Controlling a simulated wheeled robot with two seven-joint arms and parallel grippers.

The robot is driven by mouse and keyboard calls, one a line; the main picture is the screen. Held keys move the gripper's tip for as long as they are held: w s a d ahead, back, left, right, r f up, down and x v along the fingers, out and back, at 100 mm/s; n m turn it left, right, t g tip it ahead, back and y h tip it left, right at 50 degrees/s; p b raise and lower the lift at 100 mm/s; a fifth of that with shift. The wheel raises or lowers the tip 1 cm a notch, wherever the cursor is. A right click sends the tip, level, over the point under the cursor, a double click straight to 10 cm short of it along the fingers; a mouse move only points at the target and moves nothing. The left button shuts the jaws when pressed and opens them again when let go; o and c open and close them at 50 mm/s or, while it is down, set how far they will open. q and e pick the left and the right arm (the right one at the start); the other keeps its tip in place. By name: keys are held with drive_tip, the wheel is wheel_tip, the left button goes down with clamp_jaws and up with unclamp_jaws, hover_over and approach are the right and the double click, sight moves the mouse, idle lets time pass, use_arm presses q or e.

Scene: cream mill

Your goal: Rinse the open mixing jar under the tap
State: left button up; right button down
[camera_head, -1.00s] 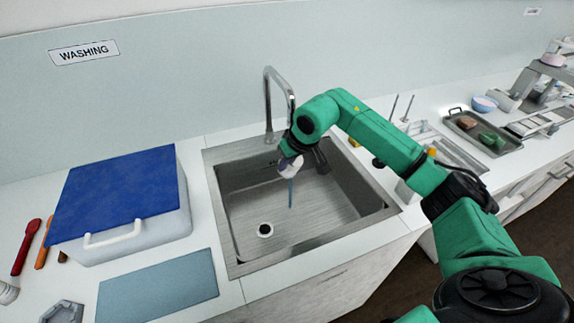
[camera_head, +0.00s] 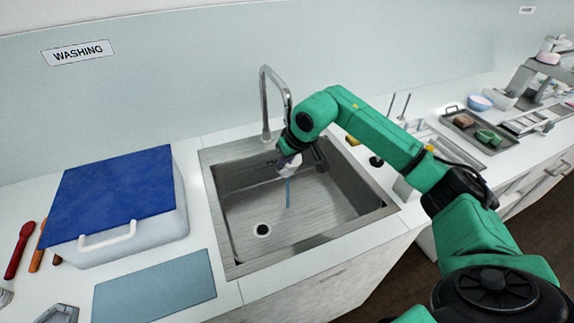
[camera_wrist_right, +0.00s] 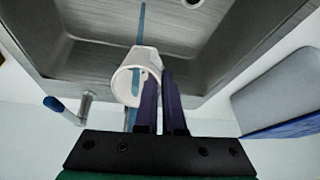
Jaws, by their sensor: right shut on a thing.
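The white open mixing jar (camera_head: 289,166) is held over the sink under the tap in the head view. In the right wrist view the jar (camera_wrist_right: 126,84) shows its round open mouth, tilted on its side. My right gripper (camera_wrist_right: 162,88) is shut on the jar's wall with its dark fingers. In the head view the right gripper (camera_head: 287,153) is partly hidden by its arm. The tap (camera_head: 265,100) arches over the sink, and a blue stream of water (camera_head: 288,192) runs down below the jar. My left gripper is not in view.
The steel sink (camera_head: 237,240) has a drain and bare floor around it. Left of it stand a white bin (camera_head: 130,245) with a blue lid (camera_head: 115,192) and a blue-grey mat (camera_head: 155,288). A metal tray (camera_head: 512,142) with items is at the right.

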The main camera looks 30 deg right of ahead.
drive_tip(key=shift+a, duration=0.2)
drive_tip(key=shift+s+f, duration=0.1)
drive_tip(key=s+b, duration=0.3)
drive_tip(key=s, duration=0.5)
drive_tip(key=shift+d+b, duration=0.25)
drive_tip(key=shift+b, duration=0.1)
drive_tip(key=shift+w, duration=0.1)
idle(0.9)
drive_tip(key=s+r+b, duration=0.1)
drive_tip(key=s+r, duration=0.3)
drive_tip(key=s, duration=0.1)
drive_tip(key=shift+d, duration=0.15)
idle(0.3)
